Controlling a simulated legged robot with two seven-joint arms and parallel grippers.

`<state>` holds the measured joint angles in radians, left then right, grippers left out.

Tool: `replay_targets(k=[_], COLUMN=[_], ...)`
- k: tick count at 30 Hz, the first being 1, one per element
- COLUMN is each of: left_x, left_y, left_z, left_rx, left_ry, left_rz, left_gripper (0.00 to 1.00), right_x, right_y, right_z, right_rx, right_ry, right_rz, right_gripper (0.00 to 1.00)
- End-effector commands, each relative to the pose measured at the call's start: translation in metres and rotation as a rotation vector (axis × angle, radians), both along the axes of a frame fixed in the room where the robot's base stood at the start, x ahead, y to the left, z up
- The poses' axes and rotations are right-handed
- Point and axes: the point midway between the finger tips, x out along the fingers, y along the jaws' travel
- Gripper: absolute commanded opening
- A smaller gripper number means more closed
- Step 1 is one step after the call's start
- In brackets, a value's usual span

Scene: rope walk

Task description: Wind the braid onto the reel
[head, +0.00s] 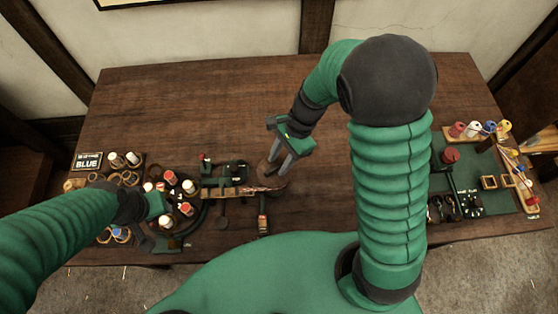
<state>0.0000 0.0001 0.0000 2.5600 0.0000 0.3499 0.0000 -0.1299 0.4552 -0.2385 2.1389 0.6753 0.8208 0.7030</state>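The reel (271,180) appears as a dark brown round piece on the table, left of centre, partly covered by my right gripper. The braid (254,189), a thin light-and-reddish strand, runs from the small machine on the left toward the reel. Whether it is fixed to the reel is too small to tell. My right gripper (280,162) points down at the reel, its two fingers apart with a gap between them. I cannot tell whether the fingertips touch the reel. My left gripper (152,228) is low among the bobbins at the left; its fingers are unclear.
White and red-topped bobbins (170,177) crowd a dark round stand at left. Coloured spools (474,129) and a green mat (484,165) lie at right. The table's back half is clear.

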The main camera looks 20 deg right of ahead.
Motion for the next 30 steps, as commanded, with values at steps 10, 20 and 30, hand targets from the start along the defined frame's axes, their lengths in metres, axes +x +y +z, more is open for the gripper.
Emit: replay_targets(k=[10,20,30], left_x=[0.0000,0.0000,0.0000], left_y=[0.0000,0.0000,0.0000], left_z=[-0.0005,-0.0005,0.0009], left_rx=[0.000,0.000,0.000], left_ry=[0.000,0.000,0.000], left_rz=[0.000,0.000,0.000], left_gripper=[0.36,0.36,0.36], right_x=[-0.0006,-0.0003,0.0005], right_y=[0.0027,0.0025,0.0026], right_z=[-0.0067,-0.0063,-0.0055], right_rx=[-0.001,-0.001,-0.001], right_ry=[0.000,-0.001,-0.002], right_rz=[0.001,0.001,0.012], right_gripper=[0.34,0.00,0.00])
